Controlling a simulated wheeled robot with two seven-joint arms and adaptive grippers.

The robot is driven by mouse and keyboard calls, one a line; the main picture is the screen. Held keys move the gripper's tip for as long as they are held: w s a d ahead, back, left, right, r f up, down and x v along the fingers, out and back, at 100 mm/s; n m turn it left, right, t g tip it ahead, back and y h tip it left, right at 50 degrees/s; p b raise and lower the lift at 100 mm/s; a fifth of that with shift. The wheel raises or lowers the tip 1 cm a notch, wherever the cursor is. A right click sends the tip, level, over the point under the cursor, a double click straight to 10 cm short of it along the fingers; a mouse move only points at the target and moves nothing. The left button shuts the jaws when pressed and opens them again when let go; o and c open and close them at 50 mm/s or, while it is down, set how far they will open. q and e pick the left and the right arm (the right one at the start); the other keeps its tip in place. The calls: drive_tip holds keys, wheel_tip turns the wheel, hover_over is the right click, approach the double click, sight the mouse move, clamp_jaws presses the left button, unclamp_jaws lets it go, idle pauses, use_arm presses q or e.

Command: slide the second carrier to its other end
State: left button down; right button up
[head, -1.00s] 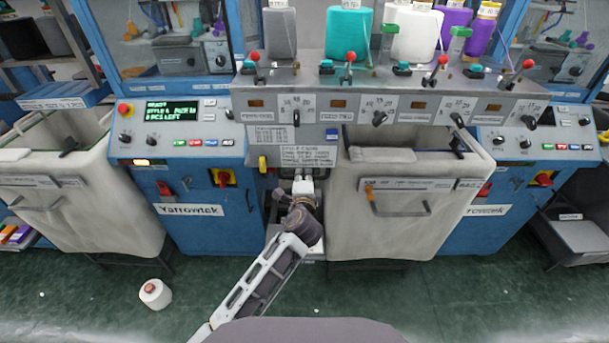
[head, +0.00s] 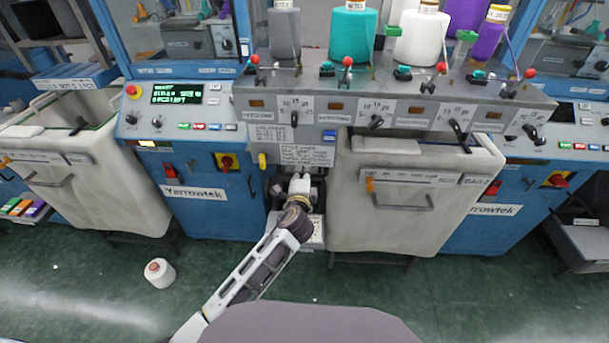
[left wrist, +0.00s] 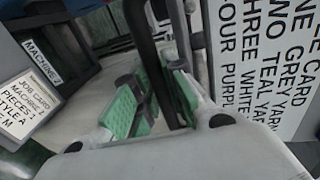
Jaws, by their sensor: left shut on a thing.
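My left gripper (head: 300,179) is low in the gap between the blue machine and the cream bin, just below the yarn card (head: 305,154). In the left wrist view its green-padded fingers (left wrist: 155,100) are closed around a dark upright bar (left wrist: 141,35). What the bar belongs to is hidden. Grey (head: 284,35), teal (head: 354,35), white (head: 423,38) and purple (head: 462,14) cones stand above a grey panel (head: 345,88) with red-knobbed levers and black dials. The second lever (head: 347,62) is by the teal cone. I cannot tell which part is the second carrier. My right gripper is not in view.
A cream bin (head: 410,222) stands close right of my left arm; another bin (head: 85,200) is at the left. The blue machine (head: 215,205) is beside the arm. Open floor lies in front.

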use_arm(q)
drive_tip(key=shift+s+f, duration=0.2)
drive_tip(key=shift+f, duration=0.4)
drive_tip(key=c, duration=1.5)
unclamp_jaws()
drive_tip(key=shift+r, duration=0.1)
drive_tip(key=shift+o, duration=0.2)
drive_tip(key=shift+w+r, duration=0.15)
drive_tip(key=shift+r, duration=0.05)
drive_tip(key=shift+s, duration=0.2)
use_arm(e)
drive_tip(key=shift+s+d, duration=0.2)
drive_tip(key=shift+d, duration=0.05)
use_arm(q)
drive_tip(key=s+r, duration=0.2)
drive_tip(key=s, duration=0.9)
drive_tip(key=shift+s, duration=0.2)
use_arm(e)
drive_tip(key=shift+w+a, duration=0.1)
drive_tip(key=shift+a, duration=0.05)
